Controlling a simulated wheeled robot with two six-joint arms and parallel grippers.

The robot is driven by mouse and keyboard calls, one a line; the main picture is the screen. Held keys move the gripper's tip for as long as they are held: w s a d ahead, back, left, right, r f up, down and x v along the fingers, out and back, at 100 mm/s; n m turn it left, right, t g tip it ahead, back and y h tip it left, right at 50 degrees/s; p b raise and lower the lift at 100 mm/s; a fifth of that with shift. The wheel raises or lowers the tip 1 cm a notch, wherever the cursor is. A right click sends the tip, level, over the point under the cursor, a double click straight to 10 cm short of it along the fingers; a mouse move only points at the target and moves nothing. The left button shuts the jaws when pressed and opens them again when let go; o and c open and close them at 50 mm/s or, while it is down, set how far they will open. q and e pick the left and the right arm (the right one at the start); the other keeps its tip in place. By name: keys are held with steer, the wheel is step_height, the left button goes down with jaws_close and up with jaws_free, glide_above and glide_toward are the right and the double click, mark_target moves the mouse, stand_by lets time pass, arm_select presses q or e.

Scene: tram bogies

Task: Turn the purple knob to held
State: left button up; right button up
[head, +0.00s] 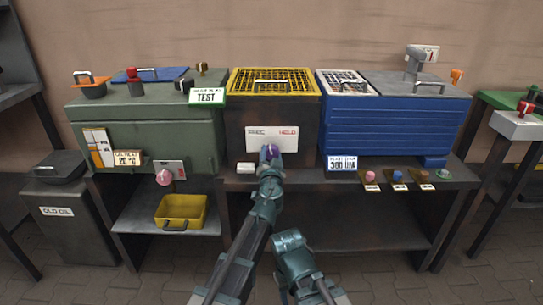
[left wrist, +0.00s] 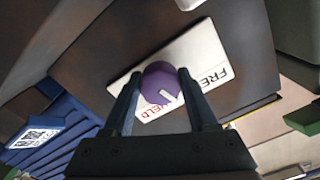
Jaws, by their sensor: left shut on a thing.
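The purple knob (head: 270,150) sits on a white plate (head: 284,138) marked FREE on the left and HELD on the right, on a dark box front. My left gripper (head: 268,158) is at the knob. In the left wrist view its two fingers (left wrist: 161,84) stand either side of the purple knob (left wrist: 157,80), shut on it. A white mark on the knob points toward the lower right in that view. The white plate (left wrist: 205,50) there shows FREE at right and part of HELD at lower left.
A yellow grid (head: 272,80) tops the dark box. A green box (head: 150,135) stands left, a blue ribbed box (head: 395,122) right. A yellow tray (head: 181,211) sits on the lower left shelf.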

arm_select(q)
steer(key=m, duration=0.5)
steer(key=shift+a+r+m, duration=0.1)
steer(key=shift+m, duration=0.2)
steer(key=m, duration=0.5)
steer(key=shift+s, duration=0.1)
arm_select(e)
steer(key=shift+r, duration=0.15)
arm_select(q)
steer(key=shift+m, duration=0.3)
steer(key=o, duration=1.4)
steer(key=shift+c, duration=0.2)
steer(key=shift+s, duration=0.1)
